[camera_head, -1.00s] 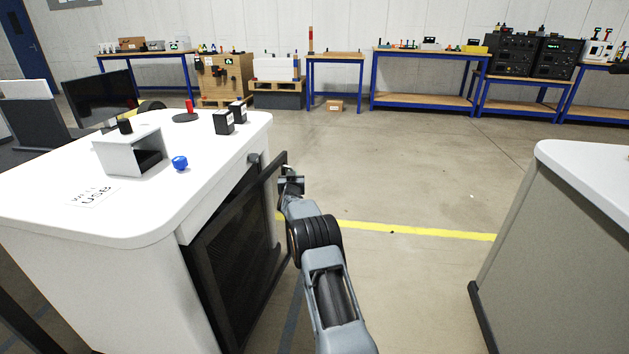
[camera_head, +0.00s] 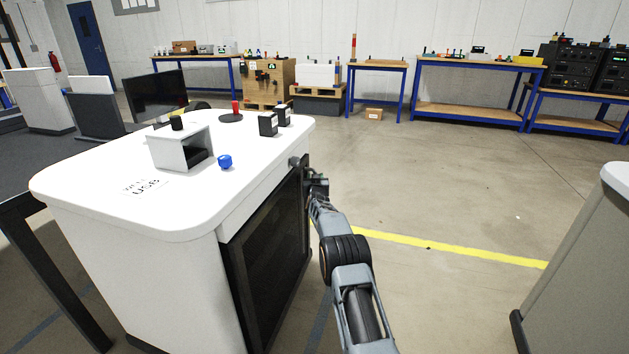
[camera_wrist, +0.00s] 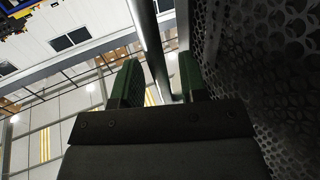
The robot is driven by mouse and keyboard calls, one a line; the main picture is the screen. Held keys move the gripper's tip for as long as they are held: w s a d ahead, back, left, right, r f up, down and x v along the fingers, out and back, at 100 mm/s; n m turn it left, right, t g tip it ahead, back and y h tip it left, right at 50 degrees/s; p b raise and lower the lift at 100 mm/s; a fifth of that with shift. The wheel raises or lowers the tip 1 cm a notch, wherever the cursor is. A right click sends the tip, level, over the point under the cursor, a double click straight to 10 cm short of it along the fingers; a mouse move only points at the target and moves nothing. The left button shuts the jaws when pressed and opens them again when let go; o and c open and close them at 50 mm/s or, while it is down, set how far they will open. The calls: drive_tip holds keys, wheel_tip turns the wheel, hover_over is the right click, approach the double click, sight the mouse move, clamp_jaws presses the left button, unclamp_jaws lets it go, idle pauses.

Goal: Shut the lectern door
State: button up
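The white lectern (camera_head: 150,265) stands left of centre in the head view. Its dark mesh door (camera_head: 268,245) lies close to the lectern's side; I cannot tell whether it is fully flush. My gripper (camera_head: 317,187) is at the door's far upper edge, with its fingers hard to make out there. In the wrist view my gripper (camera_wrist: 157,82) shows two green fingers spread apart. A dark bar (camera_wrist: 152,45) runs between them, with gaps visible beside it. The perforated door panel (camera_wrist: 270,70) fills the right side of that view.
Another cabinet (camera_head: 590,250) stands at the right. Open floor (camera_head: 450,200) with a yellow line lies between them. Workbenches (camera_head: 470,112) line the back wall.

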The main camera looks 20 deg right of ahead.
drive_tip(key=p+v, duration=0.3)
drive_tip(key=v, duration=1.1)
drive_tip(key=shift+w, duration=0.1)
idle(0.4)
